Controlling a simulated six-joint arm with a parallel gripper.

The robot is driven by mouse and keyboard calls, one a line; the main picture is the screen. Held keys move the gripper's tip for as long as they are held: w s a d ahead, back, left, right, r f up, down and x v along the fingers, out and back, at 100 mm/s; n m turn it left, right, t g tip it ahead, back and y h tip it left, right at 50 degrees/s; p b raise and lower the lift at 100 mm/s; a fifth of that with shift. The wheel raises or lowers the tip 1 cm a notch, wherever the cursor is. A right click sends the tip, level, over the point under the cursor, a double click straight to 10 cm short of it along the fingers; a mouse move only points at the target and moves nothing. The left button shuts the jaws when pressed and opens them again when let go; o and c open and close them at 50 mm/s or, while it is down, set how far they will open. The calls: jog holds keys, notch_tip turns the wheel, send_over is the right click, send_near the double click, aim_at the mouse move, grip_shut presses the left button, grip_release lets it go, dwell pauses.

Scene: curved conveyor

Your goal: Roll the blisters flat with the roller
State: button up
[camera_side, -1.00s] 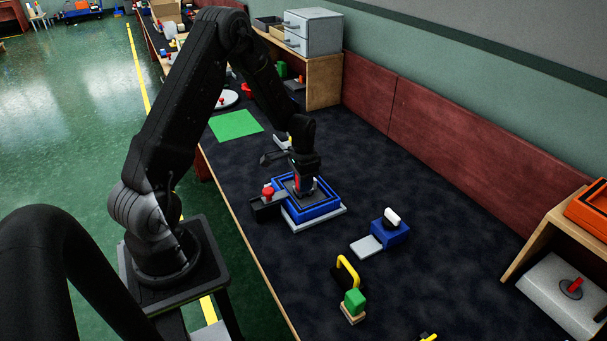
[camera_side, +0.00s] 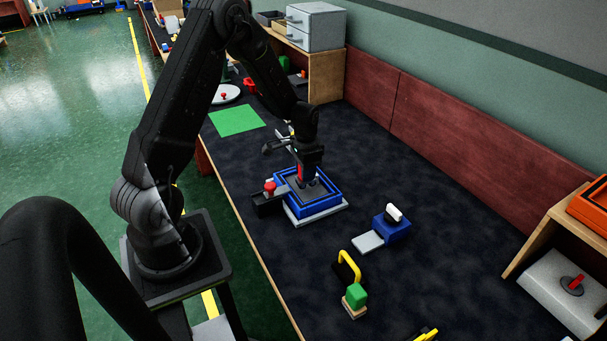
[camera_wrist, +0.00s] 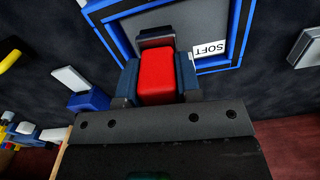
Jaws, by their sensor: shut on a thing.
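My gripper (camera_wrist: 157,80) is shut on the red handle (camera_wrist: 157,78) of the roller, one finger on each side. The roller's dark end (camera_wrist: 156,38) shows just beyond the handle, over the grey panel (camera_wrist: 196,22) inside the blue frame. In the side view the gripper (camera_side: 308,172) stands over the blue-framed tray (camera_side: 330,200), with the red handle (camera_side: 299,172) in its jaws. Whether the roller touches the panel I cannot tell. No blisters can be made out; my gripper and the roller hide part of the panel.
A black block with a red knob (camera_side: 269,187) stands against the tray's left side. A blue block with a white top (camera_side: 396,230), a yellow handle (camera_side: 349,263) and a green block (camera_side: 356,295) stand nearer the camera. The dark table right of the tray is clear.

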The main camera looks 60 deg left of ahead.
jog(key=shift+r, duration=2.85)
